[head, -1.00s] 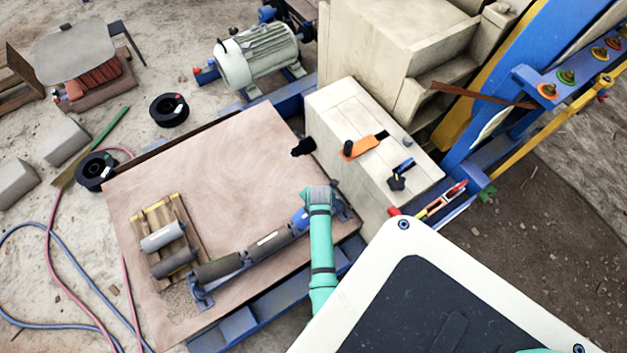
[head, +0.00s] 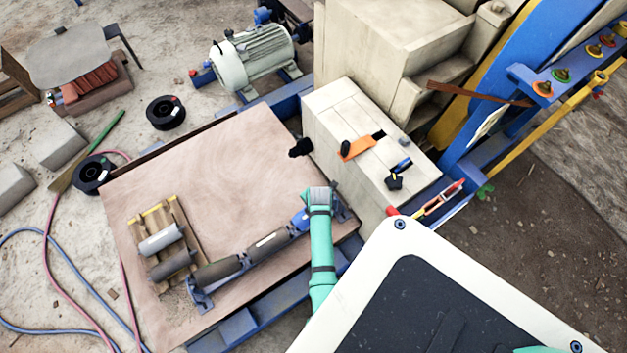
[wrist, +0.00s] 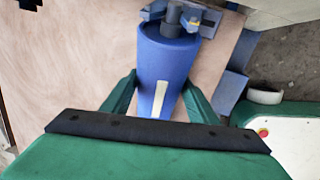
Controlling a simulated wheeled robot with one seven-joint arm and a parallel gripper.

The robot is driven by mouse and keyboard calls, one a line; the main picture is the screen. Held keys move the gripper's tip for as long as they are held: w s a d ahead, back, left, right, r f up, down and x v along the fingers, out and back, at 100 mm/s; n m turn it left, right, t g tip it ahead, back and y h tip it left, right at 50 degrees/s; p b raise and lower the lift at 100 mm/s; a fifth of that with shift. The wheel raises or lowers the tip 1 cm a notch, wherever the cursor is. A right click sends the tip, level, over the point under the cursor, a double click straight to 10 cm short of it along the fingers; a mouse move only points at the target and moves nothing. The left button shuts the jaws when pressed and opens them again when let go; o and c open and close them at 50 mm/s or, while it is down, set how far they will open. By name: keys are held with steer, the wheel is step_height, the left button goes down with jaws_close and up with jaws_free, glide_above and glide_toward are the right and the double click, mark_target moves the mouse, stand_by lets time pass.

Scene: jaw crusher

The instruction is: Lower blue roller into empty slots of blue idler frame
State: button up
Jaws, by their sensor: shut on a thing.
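The blue roller (wrist: 160,65) fills the middle of the wrist view, with a pale strip along it and a dark shaft end at the top. My gripper (wrist: 158,97) is shut on it, one green finger on each side. In the head view a bit of the blue roller (head: 300,218) shows left of my wrist, in line with the idler frame (head: 201,299). Dark rollers (head: 218,270) occupy the frame's left and middle. Frame parts (wrist: 200,17) show beside the shaft end in the wrist view. Whether the shaft sits in the slots cannot be told.
The frame lies on a brown board (head: 240,150). A small pallet (head: 160,215) with two grey rollers stands at its left. A pale block (head: 350,125) with an orange tool rises to the right. The board's upper middle is clear.

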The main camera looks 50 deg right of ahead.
steer(key=shift+d, duration=0.15)
steer(key=o, duration=1.8)
steer(key=shift+o, duration=0.3)
steer(key=shift+f, duration=0.15)
steer(key=v, duration=1.1)
